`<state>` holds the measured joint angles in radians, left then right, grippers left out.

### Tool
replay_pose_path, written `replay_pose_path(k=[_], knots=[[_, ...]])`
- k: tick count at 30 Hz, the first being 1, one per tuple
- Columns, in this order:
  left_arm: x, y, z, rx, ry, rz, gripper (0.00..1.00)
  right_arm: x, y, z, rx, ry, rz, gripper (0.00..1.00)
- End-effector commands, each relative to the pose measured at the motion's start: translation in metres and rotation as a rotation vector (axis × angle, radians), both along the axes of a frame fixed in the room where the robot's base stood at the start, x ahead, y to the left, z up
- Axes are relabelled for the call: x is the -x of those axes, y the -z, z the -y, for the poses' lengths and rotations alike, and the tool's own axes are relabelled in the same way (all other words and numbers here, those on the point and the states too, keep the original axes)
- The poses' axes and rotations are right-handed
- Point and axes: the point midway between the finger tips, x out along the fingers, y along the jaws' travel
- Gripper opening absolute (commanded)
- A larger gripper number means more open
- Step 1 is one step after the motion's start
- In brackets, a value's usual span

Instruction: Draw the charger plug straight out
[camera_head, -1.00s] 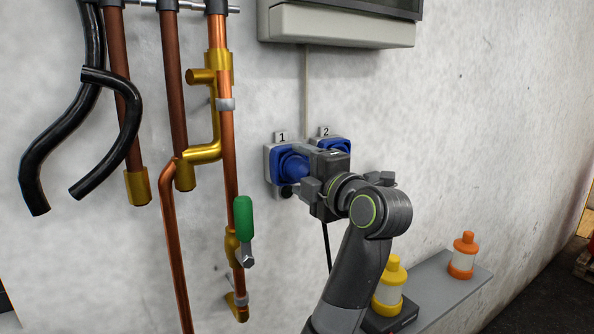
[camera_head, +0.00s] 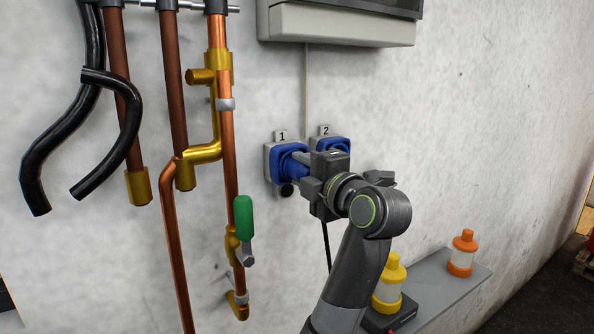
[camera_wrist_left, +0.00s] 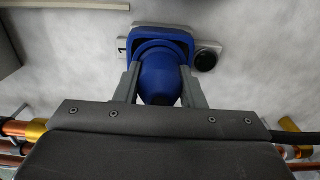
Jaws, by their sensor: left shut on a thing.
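The blue charger plug (camera_wrist_left: 160,78) sits in the blue socket (camera_wrist_left: 178,33) in the left wrist view, its front end inside the socket's collar. In the head view this is the wall socket marked 1 (camera_head: 274,163); the plug is largely hidden there by my gripper. My left gripper (camera_wrist_left: 160,88) is shut on the plug, with one grey finger on each side of it. In the head view my left gripper (camera_head: 302,165) reaches in front of the socket from the right. A black cable (camera_head: 326,245) hangs below the gripper. My right gripper is not in view.
A second blue socket (camera_head: 328,143), marked 2, is close behind my gripper. Copper pipes with a green-handled valve (camera_head: 243,218) stand left. A grey cabinet (camera_head: 340,25) hangs above. A shelf (camera_head: 435,285) with a yellow (camera_head: 390,285) and an orange bottle (camera_head: 463,255) is lower right.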

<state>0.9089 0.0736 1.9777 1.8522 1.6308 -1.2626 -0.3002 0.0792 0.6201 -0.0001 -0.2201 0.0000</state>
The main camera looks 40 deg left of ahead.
Motion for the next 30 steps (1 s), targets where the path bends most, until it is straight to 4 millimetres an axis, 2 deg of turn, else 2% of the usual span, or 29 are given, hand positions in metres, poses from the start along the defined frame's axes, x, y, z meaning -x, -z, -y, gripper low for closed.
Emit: replay_pose_path(k=[30], knots=[[0.014,0.0,0.034,0.0,0.001,0.003,0.0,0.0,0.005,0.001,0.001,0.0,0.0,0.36]])
